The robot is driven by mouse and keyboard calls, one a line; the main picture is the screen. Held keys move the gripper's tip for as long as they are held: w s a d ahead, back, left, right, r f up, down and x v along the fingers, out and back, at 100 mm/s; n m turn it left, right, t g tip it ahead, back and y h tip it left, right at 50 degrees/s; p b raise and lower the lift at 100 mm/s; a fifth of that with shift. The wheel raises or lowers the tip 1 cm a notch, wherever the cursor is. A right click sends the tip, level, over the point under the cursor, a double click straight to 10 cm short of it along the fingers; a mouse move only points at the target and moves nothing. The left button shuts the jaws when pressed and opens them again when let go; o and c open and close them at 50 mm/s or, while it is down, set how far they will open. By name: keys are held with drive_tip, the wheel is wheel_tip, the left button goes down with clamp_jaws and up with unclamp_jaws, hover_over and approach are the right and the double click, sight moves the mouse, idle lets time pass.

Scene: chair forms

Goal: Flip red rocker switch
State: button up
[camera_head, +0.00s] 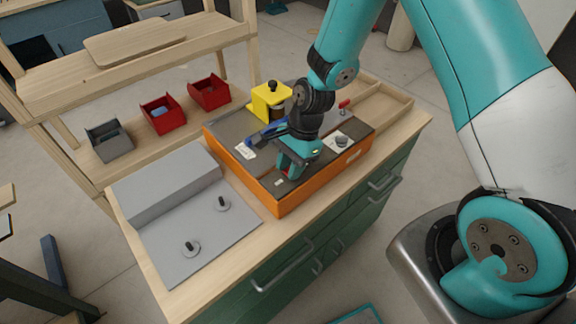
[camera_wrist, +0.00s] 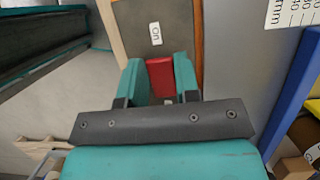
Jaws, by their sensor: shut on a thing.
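The red rocker switch (camera_wrist: 160,74) shows in the wrist view between the two teal fingers of my gripper (camera_wrist: 160,80), on a dark panel with a white "On" label (camera_wrist: 155,33) beyond it. In the head view my gripper (camera_head: 290,168) is down at the front of the orange-sided control box (camera_head: 290,198), and the switch is mostly hidden there.
The box also carries a yellow block with a black button (camera_head: 268,98), a blue handle (camera_head: 262,136), a round knob (camera_head: 342,141) and a red-handled lever (camera_head: 344,104). A grey stepped panel with two black pegs (camera_head: 178,232) stands left. Red bins (camera_head: 162,114) are behind.

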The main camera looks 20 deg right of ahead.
idle(0.3)
drive_tip(key=o, duration=0.9)
drive_tip(key=b+v, duration=0.1)
drive_tip(key=v, duration=1.6)
drive_tip(key=shift+d+r, duration=0.15)
drive_tip(key=shift+d, duration=0.1)
